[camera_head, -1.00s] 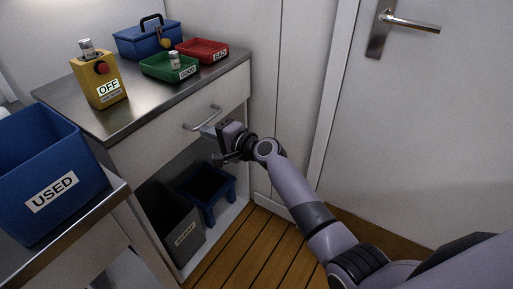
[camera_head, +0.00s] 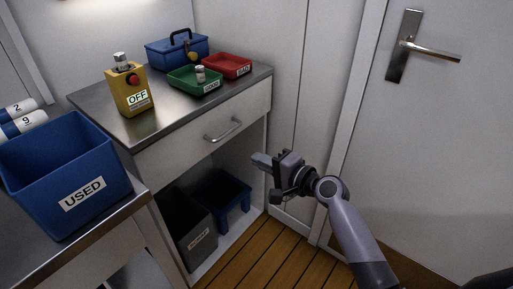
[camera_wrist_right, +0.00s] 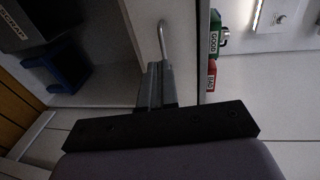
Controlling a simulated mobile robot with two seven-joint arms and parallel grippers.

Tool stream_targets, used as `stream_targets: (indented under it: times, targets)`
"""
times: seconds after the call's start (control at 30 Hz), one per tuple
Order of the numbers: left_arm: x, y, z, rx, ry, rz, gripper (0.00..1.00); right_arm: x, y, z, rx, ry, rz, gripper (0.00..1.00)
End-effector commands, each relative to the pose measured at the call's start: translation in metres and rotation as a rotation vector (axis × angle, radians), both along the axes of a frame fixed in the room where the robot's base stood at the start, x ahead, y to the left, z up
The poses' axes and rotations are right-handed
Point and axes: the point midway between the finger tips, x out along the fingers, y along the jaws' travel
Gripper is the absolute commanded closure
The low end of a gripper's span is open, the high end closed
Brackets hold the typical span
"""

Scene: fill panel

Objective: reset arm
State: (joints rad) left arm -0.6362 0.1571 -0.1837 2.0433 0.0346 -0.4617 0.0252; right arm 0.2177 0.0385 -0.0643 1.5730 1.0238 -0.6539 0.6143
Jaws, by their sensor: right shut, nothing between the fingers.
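My right gripper (camera_head: 266,166) is in front of the cabinet, to the right of the drawer handle (camera_head: 223,130) and apart from it in the head view. Its fingers are shut with nothing between them. In the right wrist view the closed fingers (camera_wrist_right: 154,84) point toward the handle (camera_wrist_right: 163,40). The drawer (camera_head: 205,130) looks closed. My left gripper is in neither view.
On the counter stand a yellow box (camera_head: 131,92) marked OFF, a blue toolbox (camera_head: 176,52), a green tray (camera_head: 183,82) and a red tray (camera_head: 236,66). A blue USED bin (camera_head: 60,165) stands left. A grey bin (camera_head: 185,225) and blue stool (camera_head: 222,190) sit below. A door fills the right.

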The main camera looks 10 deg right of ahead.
Motion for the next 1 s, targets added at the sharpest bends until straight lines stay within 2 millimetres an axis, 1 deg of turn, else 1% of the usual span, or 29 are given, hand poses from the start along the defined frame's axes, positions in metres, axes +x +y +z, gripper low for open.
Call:
stream_targets:
  times: [0.13, 0.2, 0.27, 0.33, 0.37, 0.4, 0.47, 0.5, 0.57, 0.6, 0.67, 0.7, 0.8, 0.9, 1.0]
  targets:
    - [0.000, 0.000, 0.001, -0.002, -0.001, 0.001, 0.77, -0.002, -0.001, -0.001, -0.005, 0.002, 0.000, 1.00]
    - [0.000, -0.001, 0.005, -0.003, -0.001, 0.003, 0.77, -0.007, -0.003, -0.005, -0.032, 0.002, -0.006, 1.00]
    - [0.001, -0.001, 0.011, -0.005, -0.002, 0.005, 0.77, -0.015, -0.006, -0.012, -0.086, 0.002, -0.013, 1.00]
    - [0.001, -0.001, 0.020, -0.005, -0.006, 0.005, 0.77, -0.031, -0.012, -0.025, -0.188, -0.001, -0.022, 1.00]
    - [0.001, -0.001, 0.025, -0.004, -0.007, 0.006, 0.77, -0.040, -0.015, -0.032, -0.244, -0.003, -0.025, 1.00]
    - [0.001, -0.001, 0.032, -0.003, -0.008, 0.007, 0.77, -0.054, -0.019, -0.042, -0.326, -0.007, -0.025, 1.00]
    - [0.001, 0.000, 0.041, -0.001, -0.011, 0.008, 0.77, -0.076, -0.027, -0.054, -0.461, -0.017, -0.021, 1.00]
    - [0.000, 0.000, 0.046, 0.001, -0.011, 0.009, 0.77, -0.092, -0.032, -0.062, -0.551, -0.025, -0.014, 1.00]
    - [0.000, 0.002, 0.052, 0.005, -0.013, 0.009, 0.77, -0.116, -0.039, -0.070, -0.684, -0.042, 0.006, 1.00]
    - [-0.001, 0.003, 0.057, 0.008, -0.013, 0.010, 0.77, -0.133, -0.043, -0.074, -0.772, -0.053, 0.024, 1.00]
    - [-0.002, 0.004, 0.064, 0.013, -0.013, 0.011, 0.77, -0.158, -0.048, -0.078, -0.902, -0.074, 0.057, 1.00]
    - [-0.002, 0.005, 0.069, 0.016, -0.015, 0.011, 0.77, -0.175, -0.052, -0.079, -0.984, -0.090, 0.083, 1.00]
    - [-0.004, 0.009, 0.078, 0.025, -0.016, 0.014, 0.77, -0.213, -0.058, -0.079, -1.171, -0.132, 0.154, 1.00]
    - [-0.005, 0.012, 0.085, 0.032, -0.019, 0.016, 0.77, -0.242, -0.062, -0.075, -1.313, -0.174, 0.221, 1.00]
    - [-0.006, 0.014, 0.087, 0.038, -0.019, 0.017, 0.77, -0.261, -0.064, -0.073, -1.406, -0.206, 0.269, 1.00]
